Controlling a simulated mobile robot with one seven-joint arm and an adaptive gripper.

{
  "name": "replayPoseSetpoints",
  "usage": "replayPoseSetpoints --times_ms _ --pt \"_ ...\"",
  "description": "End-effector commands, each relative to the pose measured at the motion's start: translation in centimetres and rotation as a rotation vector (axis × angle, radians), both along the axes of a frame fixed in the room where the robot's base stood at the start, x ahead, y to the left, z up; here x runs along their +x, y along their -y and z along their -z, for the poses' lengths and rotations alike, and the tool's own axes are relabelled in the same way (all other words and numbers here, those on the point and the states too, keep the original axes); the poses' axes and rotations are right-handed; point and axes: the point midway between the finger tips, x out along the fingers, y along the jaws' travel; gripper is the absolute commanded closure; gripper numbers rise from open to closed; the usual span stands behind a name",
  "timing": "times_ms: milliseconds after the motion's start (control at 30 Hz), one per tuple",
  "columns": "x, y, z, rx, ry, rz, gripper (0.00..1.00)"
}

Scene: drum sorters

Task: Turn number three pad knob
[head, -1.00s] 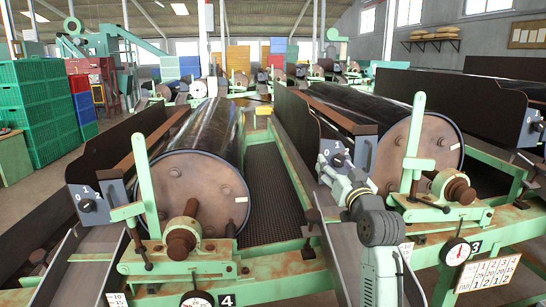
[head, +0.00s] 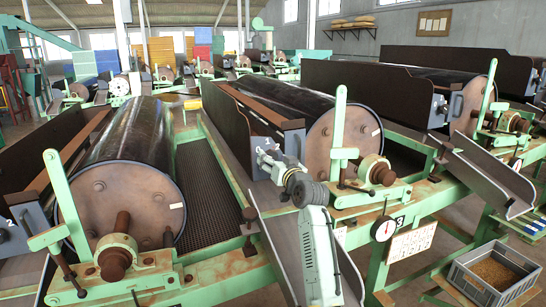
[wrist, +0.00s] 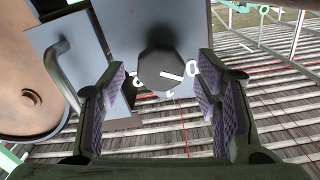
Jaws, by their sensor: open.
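The number three drum (head: 335,135) stands in the middle of the head view, above a small plate with the number 3 (head: 400,221). A blue-grey panel (head: 294,143) sits at its left front. In the wrist view the dark, faceted pad knob (wrist: 161,70) stands on this panel, with white marks and a 0 beside it. My gripper (wrist: 162,88) is open, its ridged pads to the left and right of the knob. A gap shows at each side, and I cannot tell how deep the knob sits between them. In the head view my gripper (head: 266,160) hides the knob.
A metal handle (wrist: 68,72) stands left of the knob in the wrist view. A green upright lever (head: 339,130) and a rusty shaft end (head: 382,173) are right of my arm. Another drum (head: 130,195) is at left. A grey crate (head: 490,272) stands low at right.

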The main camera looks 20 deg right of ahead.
Motion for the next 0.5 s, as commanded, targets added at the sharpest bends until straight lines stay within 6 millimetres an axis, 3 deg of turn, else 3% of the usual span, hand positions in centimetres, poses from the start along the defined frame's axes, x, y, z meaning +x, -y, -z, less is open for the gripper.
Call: replayPoseSetpoints --times_ms 367,500 --pt "0.65 -0.06 0.07 -0.001 0.000 0.000 0.43" --pt "0.63 -0.06 0.07 -0.001 0.000 0.000 0.52"
